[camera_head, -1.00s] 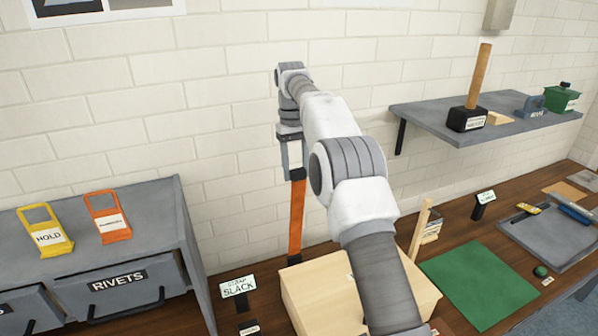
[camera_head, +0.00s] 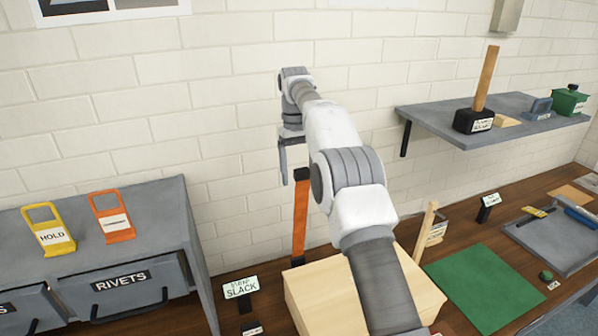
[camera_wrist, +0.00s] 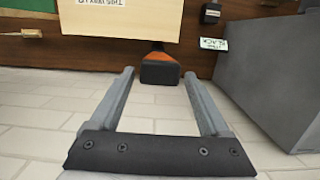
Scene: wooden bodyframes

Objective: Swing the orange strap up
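The orange strap (camera_head: 300,218) stands upright behind the pale wooden box (camera_head: 335,285), close to the brick wall. Its dark tip is at the top. In the wrist view the strap's dark end (camera_wrist: 160,70) shows between and just beyond the fingertips, with a little orange behind it. My gripper (camera_head: 291,172) is at the strap's top, slightly to its left in the head view. In the wrist view its fingers (camera_wrist: 158,78) are wide apart, with clear space to the strap on both sides. The strap's foot is hidden by the box.
A sign reading SLACK (camera_head: 241,287) stands left of the box. A grey drawer cabinet (camera_head: 190,225) with yellow and orange tags is at the left. A wall shelf (camera_head: 430,115) holds a mallet. A green mat (camera_head: 482,288) lies right. The wall above the strap is bare.

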